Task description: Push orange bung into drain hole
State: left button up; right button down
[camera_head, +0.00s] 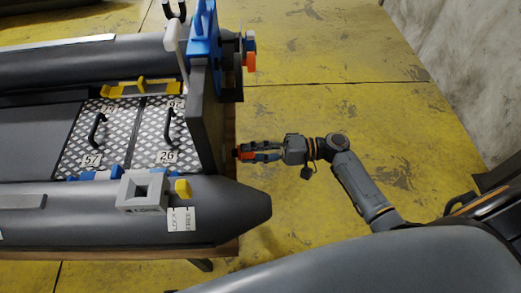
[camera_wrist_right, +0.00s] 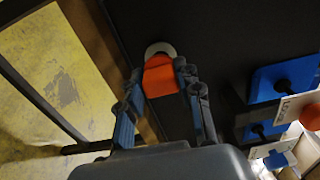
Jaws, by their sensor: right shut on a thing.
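The orange bung (camera_wrist_right: 159,80) is held between the fingertips of my right gripper (camera_head: 250,152), which is shut on it. In the wrist view its far end is at a pale round ring (camera_wrist_right: 160,49) on the dark transom, where the drain hole appears to be. The bung covers part of the ring, so I cannot tell how deep it sits. In the head view the bung (camera_head: 241,152) shows small beside the outer face of the boat's transom (camera_head: 209,120). My left gripper is not in view.
The grey inflatable boat's near tube (camera_head: 90,210) and far tube (camera_head: 90,65) flank metal floor plates (camera_head: 100,133). A blue clamp-like fitting (camera_head: 203,40) with blue and orange ends is on the transom. A grey block (camera_head: 142,208) sits on the near tube. Yellow floor (camera_head: 340,110) is open behind the transom.

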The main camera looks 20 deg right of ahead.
aim_at(239, 154)
jog(key=shift+x, duration=0.8)
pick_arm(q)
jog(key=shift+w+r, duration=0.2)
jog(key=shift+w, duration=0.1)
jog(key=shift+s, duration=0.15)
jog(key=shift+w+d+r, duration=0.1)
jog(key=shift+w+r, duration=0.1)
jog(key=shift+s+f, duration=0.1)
pick_arm(e)
jog(key=shift+a, duration=0.1)
jog(key=shift+w+a, duration=0.15)
jog(key=shift+a, duration=0.05)
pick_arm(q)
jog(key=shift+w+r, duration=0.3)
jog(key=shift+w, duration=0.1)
pick_arm(e)
jog(key=shift+w+a, duration=0.15)
jog(key=shift+a, duration=0.5)
